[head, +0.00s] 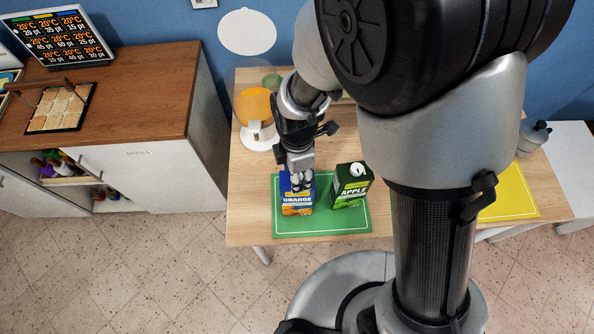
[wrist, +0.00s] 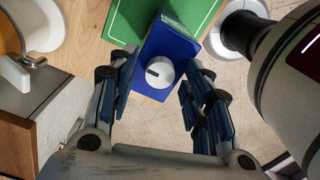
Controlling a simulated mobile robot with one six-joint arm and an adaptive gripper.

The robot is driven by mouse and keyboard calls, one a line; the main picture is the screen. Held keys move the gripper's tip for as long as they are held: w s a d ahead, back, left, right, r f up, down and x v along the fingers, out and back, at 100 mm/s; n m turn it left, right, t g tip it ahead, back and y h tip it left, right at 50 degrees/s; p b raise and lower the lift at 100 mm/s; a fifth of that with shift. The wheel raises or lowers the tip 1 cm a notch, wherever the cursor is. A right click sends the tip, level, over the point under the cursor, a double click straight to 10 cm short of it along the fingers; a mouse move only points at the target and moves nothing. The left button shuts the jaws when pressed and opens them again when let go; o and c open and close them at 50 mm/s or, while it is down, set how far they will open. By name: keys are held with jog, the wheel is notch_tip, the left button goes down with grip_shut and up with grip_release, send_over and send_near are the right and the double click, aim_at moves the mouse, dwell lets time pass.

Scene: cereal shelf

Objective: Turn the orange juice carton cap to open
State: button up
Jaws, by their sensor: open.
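The orange juice carton (head: 297,203) stands upright on the green mat (head: 355,221), with a blue top and orange front. In the wrist view, the blue carton top (wrist: 172,46) carries a round white cap (wrist: 160,73) with a dark mark on it. My gripper (head: 298,183) is directly above the carton in the head view and hides its cap there. In the wrist view my gripper (wrist: 156,92) is open, with one finger to each side of the cap and apart from it. I cannot tell the exact height gap.
A green apple juice carton (head: 351,185) with a white cap stands close to the right on the same mat. A juice dispenser (head: 254,108) stands behind on the wooden table (head: 248,213). A yellow mat (head: 512,205) lies at the right.

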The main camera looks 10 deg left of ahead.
notch_tip(320, 180, up, 12)
dwell(0.7)
jog(key=s+d+r+m+t+b, duration=0.1)
jog(key=s+d+r+m, duration=0.3)
jog(key=d+m, duration=0.6)
jog(key=s+d+r+m+t+b, duration=0.1)
jog(key=s+d+r+m+t, duration=0.2)
jog(key=d+m, duration=0.7)
notch_tip(320, 180, up, 4)
jog(key=s+m, duration=0.2)
jog(key=m, duration=0.1)
jog(key=shift+d+t, duration=0.2)
jog(key=shift+t, duration=0.1)
